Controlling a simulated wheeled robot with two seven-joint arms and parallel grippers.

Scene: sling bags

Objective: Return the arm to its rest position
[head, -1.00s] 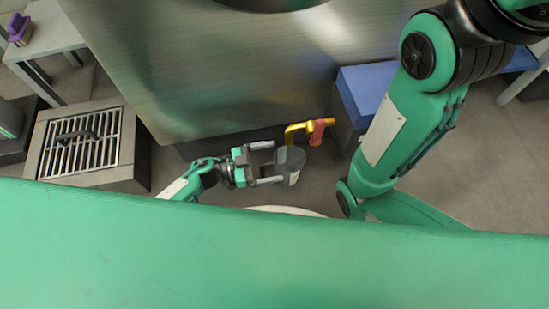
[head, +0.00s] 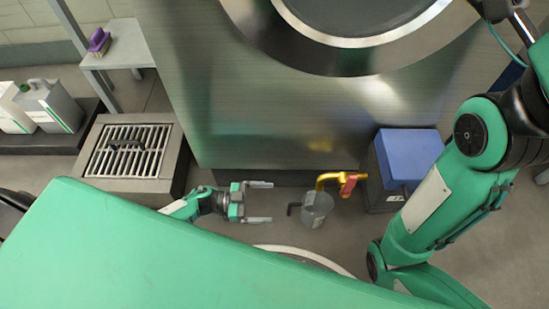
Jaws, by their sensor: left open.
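My left gripper (head: 262,202) is low in the middle of the head view, with its two fingers apart and pointing right. Nothing shows between the fingers. A clear grey jug (head: 317,210) with a dark handle stands on the floor just right of the fingertips, with a small gap between. My right arm (head: 440,200) comes down the right side of the view, bent at the elbow. Its gripper is out of the picture.
A yellow pipe with a red handle (head: 347,184) juts out by the jug. A large steel machine (head: 270,120) stands behind. A blue-topped box (head: 408,155) is at right, a floor grate (head: 128,150) at left.

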